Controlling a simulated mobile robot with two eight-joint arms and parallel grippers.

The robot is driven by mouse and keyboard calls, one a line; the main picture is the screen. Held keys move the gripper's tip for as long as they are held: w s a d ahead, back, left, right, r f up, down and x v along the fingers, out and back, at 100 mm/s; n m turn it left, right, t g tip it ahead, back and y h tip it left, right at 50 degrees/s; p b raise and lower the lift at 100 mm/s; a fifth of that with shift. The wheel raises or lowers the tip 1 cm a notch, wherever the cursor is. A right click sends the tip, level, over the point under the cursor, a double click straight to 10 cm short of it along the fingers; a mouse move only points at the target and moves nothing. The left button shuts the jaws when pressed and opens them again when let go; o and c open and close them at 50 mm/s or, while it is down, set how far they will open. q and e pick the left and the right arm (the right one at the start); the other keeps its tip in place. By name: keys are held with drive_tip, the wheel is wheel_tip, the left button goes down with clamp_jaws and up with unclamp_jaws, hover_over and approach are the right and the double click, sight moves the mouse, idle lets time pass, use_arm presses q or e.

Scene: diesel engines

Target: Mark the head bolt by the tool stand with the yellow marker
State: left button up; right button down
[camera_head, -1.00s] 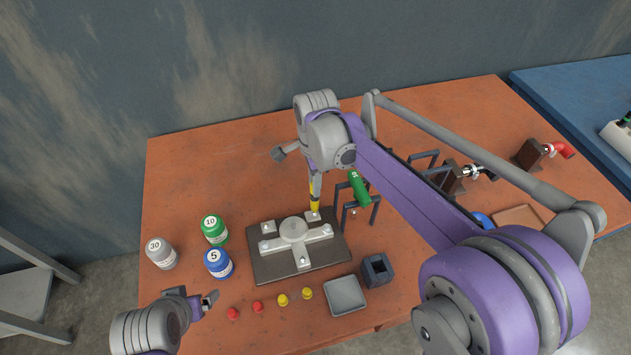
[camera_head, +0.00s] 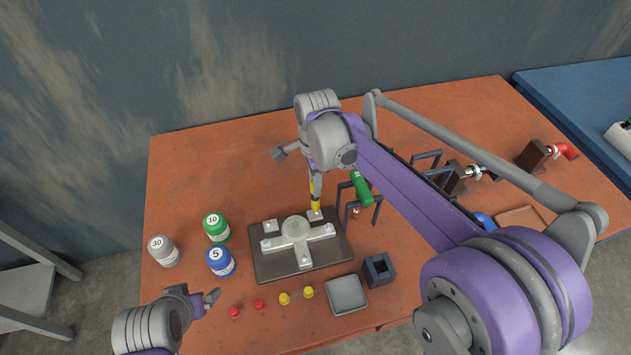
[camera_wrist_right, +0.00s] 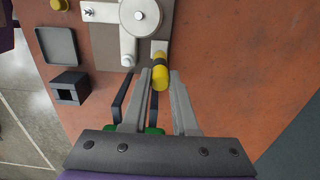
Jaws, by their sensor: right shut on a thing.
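My right gripper (camera_head: 315,178) is shut on the yellow marker (camera_head: 315,205) and holds it upright, tip down. In the right wrist view the marker (camera_wrist_right: 160,78) sits between the fingertips (camera_wrist_right: 160,84). Its lower end is at the head bolt (camera_head: 313,216) on a pale pad at the far right corner of the dark plate, beside the tool stand (camera_head: 377,210). I cannot tell whether the tip touches; the contact spot is hidden. The stand holds a green-handled tool (camera_head: 361,187). My left gripper (camera_head: 207,301) is low at the left front, away from the plate; its jaw opening is unclear.
Bottles marked 30 (camera_head: 164,251), 10 (camera_head: 215,227) and 5 (camera_head: 220,261) stand left of the plate (camera_head: 275,268). Red and yellow caps, a grey tray (camera_head: 346,294) and a dark square holder (camera_head: 378,270) line the front. The table's back left is clear.

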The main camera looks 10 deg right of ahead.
use_arm(q)
drive_tip(key=shift+r, duration=0.1)
use_arm(e)
drive_tip(key=shift+r, duration=0.15)
use_arm(q)
drive_tip(key=shift+w+r+p, duration=0.25)
drive_tip(key=shift+r+p, duration=0.15)
drive_tip(key=shift+r, duration=0.05)
use_arm(e)
drive_tip(key=shift+r, duration=0.75)
drive_tip(key=shift+w+r+p, duration=0.1)
drive_tip(key=shift+r+p, duration=1.05)
drive_tip(key=shift+r, duration=1.3)
use_arm(q)
drive_tip(key=r, duration=0.1)
drive_tip(key=w+r, duration=0.1)
drive_tip(key=r, duration=0.1)
drive_tip(key=shift+w+r, duration=0.15)
drive_tip(key=shift+w, duration=0.2)
drive_tip(key=shift+s, duration=0.1)
